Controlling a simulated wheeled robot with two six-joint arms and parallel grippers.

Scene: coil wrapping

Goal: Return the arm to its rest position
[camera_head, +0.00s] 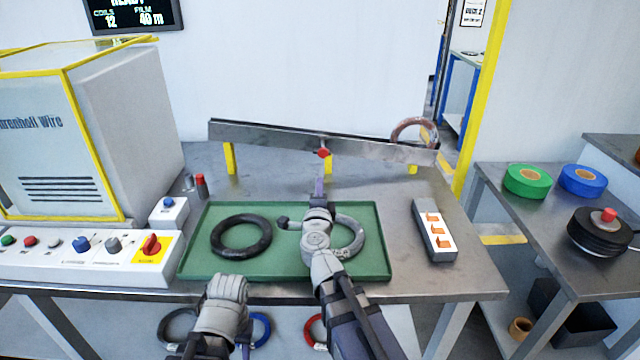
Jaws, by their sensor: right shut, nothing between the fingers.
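My right arm reaches in from the bottom over the green tray (290,272). Its gripper (319,186) points away toward the sloping metal rail (270,137) at the back of the table. The right gripper is shut with nothing in it. A black coil (241,236) lies in the left half of the tray. A grey coil (354,222) lies in the right half, partly hidden behind my right wrist. Of my left arm only a grey link shows at the bottom, in front of the tray; its gripper is not in view.
A red knob (322,153) sits on the rail, just beyond my right gripper. A reddish-brown coil (414,121) rests at the rail's right end. A side table (508,219) holds tape rolls.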

